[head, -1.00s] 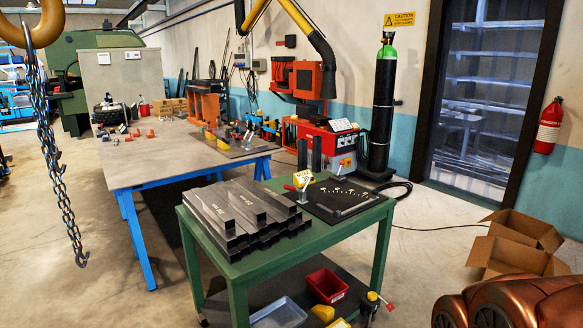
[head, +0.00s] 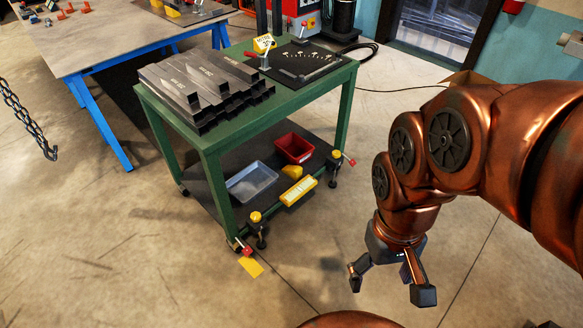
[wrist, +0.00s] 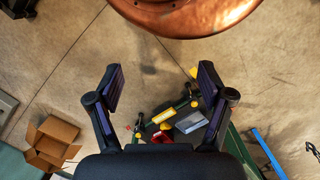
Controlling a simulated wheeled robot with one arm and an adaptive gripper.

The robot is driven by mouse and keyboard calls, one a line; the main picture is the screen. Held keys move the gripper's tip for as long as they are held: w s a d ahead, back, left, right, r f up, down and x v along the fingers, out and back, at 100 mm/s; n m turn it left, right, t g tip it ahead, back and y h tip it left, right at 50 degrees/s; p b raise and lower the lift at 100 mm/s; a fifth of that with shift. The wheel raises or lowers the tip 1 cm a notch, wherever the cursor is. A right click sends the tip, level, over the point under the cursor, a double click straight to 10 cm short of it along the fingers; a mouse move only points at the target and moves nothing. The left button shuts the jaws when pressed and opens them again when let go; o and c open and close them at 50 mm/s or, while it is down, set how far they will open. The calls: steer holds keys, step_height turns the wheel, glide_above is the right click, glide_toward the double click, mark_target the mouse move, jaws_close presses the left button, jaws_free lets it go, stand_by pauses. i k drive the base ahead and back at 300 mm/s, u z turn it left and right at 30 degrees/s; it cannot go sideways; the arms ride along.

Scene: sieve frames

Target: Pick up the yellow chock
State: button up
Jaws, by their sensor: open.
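My gripper (head: 390,288) is open and empty, pointing down over the floor, to the right of and apart from the cart. Its two spread fingers also frame bare floor in the wrist view (wrist: 161,80).
The grey tray (head: 252,181) and red bin (head: 294,148) share the shelf. Steel profiles (head: 200,90) lie on the cart top above.

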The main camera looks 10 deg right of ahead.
mark_target(295, 172)
steer(key=u, duration=1.35)
steer(key=i, duration=1.05)
steer(key=z, duration=1.15)
